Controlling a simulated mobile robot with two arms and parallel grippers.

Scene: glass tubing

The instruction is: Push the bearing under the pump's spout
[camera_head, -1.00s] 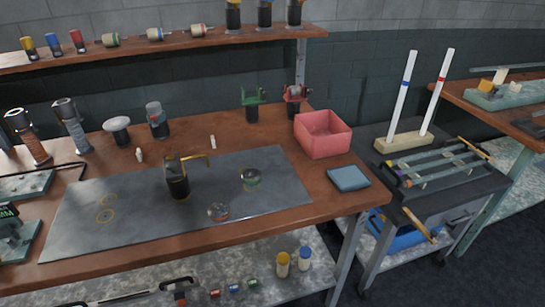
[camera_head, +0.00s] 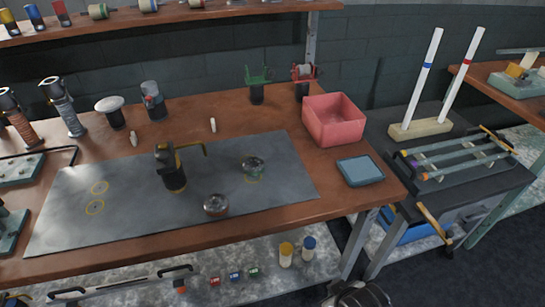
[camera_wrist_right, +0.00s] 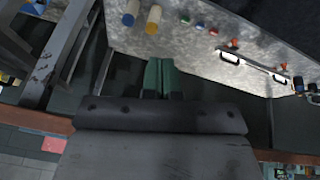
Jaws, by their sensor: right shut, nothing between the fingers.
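The pump (camera_head: 174,175) is a dark upright cylinder on the grey mat, with a yellow spout (camera_head: 191,147) reaching right from its top. Two round metallic pieces lie on the mat: one (camera_head: 216,205) in front and right of the pump, the other (camera_head: 253,166) farther right on a yellowish ring. Either could be the bearing; I cannot tell which. Both are apart from the pump. In the right wrist view my right gripper (camera_wrist_right: 159,67) has its greenish fingers together, empty, with the lower shelf beyond. My left gripper is not in view.
The grey mat (camera_head: 140,225) has two yellow rings at left. A pink bin (camera_head: 333,121) and a blue tray (camera_head: 360,171) stand at the bench's right end. Bottles and small stands line the back. The mat right of the spout is mostly clear.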

